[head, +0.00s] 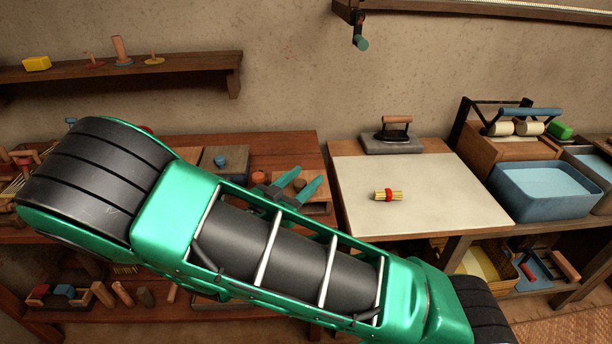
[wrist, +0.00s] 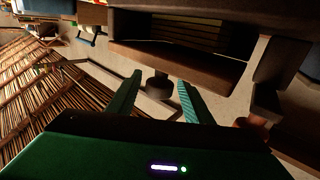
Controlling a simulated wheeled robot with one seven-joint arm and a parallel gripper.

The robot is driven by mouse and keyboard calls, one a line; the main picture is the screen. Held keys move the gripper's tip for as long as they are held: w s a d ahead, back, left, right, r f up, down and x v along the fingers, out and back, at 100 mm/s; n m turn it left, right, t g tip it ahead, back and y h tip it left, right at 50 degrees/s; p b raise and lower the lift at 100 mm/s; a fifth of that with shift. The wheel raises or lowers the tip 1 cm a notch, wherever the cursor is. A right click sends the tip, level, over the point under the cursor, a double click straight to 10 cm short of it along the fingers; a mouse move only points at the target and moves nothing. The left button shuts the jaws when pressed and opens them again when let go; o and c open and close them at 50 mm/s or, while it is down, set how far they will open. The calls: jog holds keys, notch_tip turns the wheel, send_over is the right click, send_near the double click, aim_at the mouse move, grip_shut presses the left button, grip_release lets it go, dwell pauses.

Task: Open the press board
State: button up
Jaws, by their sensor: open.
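My gripper (head: 309,176) is open over the right part of the left wooden bench, with its two green fingers apart. In the wrist view my gripper (wrist: 160,79) has a dark round knob-like piece (wrist: 158,88) showing between or beyond its fingers. I cannot tell whether they touch it. A dark wooden box-like piece with light slats inside (wrist: 190,35) is just above the fingers in that view. I cannot tell for sure which thing is the press board. My arm hides much of the left bench in the head view.
A grey plate with a blue block (head: 231,160) lies left of my gripper. A wall shelf (head: 130,75) hangs above.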

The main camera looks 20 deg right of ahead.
jog(key=shift+x, duration=1.15)
grip_shut()
